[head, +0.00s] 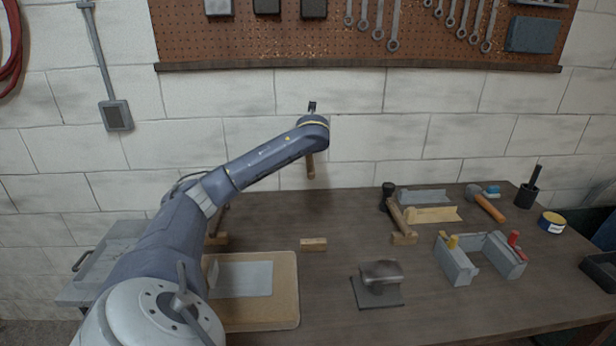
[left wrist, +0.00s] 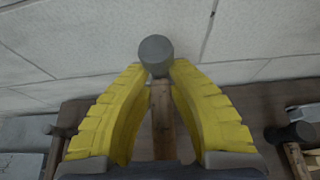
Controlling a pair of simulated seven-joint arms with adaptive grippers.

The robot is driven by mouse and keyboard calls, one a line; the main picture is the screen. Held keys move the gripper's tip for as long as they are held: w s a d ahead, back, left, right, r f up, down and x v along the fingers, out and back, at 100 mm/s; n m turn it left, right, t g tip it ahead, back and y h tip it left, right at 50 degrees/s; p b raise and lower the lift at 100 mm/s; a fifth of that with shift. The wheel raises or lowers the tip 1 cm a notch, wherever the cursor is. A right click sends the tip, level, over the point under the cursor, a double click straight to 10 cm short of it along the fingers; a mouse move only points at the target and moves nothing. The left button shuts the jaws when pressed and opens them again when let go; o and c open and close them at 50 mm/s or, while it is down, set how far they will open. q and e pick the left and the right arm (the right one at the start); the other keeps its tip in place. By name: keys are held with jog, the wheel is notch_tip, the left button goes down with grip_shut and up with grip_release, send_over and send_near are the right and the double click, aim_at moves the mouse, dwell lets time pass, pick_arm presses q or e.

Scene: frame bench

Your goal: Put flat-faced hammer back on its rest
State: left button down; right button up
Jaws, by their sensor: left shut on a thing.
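A hammer with a round grey face (left wrist: 156,50) and a wooden handle (left wrist: 163,125) is in my left gripper (left wrist: 155,75). The yellow fingers are shut on it, one each side, just below the head. In the head view the handle (head: 310,166) hangs below my wrist, raised above the back of the bench against the wall; my wrist hides the fingers. A bare wooden block (head: 313,245) sits on the bench below. My right gripper is out of view.
A third wooden block (head: 217,239) is partly behind my arm. A board with a grey sheet (head: 285,312) lies front left. A metal piece on a dark plate (head: 378,300), a grey fixture (head: 458,266) and an orange-handled tool (head: 489,206) occupy the right. Bench around the bare block is clear.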

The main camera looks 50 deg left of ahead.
pick_arm(q)
jog(key=shift+g+h, duration=0.3)
jog(key=shift+h, duration=0.2)
jog(key=s+d, duration=0.1)
jog(key=d, duration=0.1)
jog(key=s+d, duration=0.1)
jog(key=d, duration=0.1)
jog(key=s+d, duration=0.2)
jog(key=shift+s+d+r, duration=0.1)
jog(key=shift+d+r, duration=0.1)
jog(key=shift+d, duration=0.1)
jog(key=shift+s+f, duration=0.1)
jog(key=shift+s, duration=0.1)
jog(key=shift+f, duration=0.25)
notch_tip(320, 180, down, 19)
jog(key=shift+a+f, duration=0.1)
jog(key=shift+f, duration=0.1)
jog(key=shift+f, duration=0.1)
jog(key=c, duration=1.4)
grip_release()
jog(key=shift+f, duration=0.1)
